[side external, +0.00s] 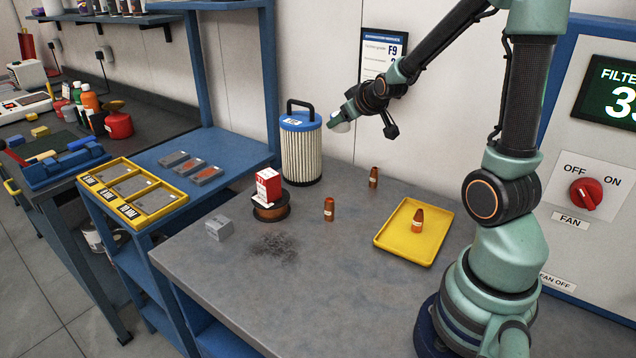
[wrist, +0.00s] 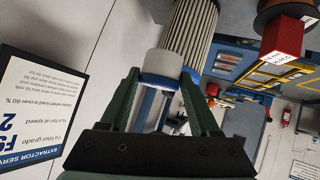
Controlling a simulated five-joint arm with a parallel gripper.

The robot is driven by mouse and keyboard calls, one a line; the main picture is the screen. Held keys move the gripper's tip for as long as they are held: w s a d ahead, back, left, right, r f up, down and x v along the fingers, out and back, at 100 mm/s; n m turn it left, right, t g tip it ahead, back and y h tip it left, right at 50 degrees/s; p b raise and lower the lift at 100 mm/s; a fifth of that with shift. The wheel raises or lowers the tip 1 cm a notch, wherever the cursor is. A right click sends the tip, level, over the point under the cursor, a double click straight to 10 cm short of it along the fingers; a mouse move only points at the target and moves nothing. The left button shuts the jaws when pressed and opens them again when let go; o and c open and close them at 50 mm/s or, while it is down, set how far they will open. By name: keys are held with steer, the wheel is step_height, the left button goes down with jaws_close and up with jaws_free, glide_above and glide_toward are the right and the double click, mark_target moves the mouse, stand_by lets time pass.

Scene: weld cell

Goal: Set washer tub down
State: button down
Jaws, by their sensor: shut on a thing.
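The washer tub (side external: 342,127) is a small whitish tub held in my gripper (side external: 340,118), high above the back of the grey table in the side external view. In the wrist view the pale tub (wrist: 163,64) sits between the tips of my two dark green fingers (wrist: 163,78). My gripper is shut on it. The tub is clear of any surface, in front of the wall and to the right of the tall filter cartridge (side external: 301,155). Its label and most of its far side are hidden.
On the grey table (side external: 330,285) are a spool (side external: 270,210) with a red-and-white box (side external: 268,186), a grey block (side external: 219,228), copper nozzles (side external: 328,209) and a yellow tray (side external: 387,240) holding another nozzle. A yellow sectioned tray (side external: 179,195) lies left. The front table is clear.

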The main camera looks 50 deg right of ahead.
mark_target(340, 198)
step_height(340, 198, down, 20)
steer(key=shift+r, duration=0.2)
stand_by(0.8)
steer(key=shift+c, duration=0.6)
jaws_free()
steer(key=shift+f, duration=0.1)
steer(key=shift+f, duration=0.1)
